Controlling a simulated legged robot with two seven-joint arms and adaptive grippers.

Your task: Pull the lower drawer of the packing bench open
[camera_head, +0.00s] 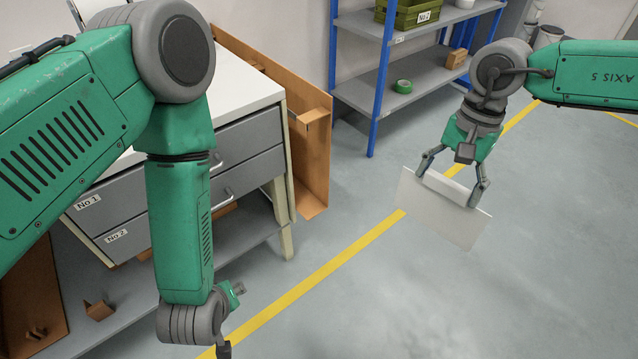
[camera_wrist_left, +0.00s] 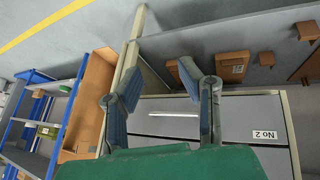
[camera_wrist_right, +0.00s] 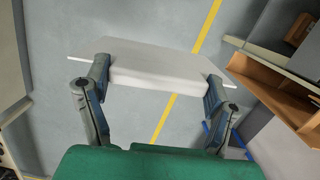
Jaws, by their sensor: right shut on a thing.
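The packing bench (camera_head: 262,88) stands at the left in the head view. Its lower drawer (camera_head: 255,172), labelled No 2, sits below the No 1 drawer (camera_head: 240,133) and looks shut. My left forearm hides part of both fronts. In the left wrist view the lower drawer (camera_wrist_left: 240,112) and its pale bar handle (camera_wrist_left: 173,114) show beyond the fingers. My left gripper (camera_wrist_left: 158,82) is open and empty, apart from the handle. My right gripper (camera_head: 452,182) is shut on a white flat panel (camera_head: 440,217), held out over the floor; the panel also shows in the right wrist view (camera_wrist_right: 155,67).
A blue-framed shelf (camera_head: 372,108) stands at the back. Cardboard pieces (camera_head: 98,310) lie on the bench's lower shelf. The floor right of the bench, crossed by a yellow line (camera_head: 330,274), is clear.

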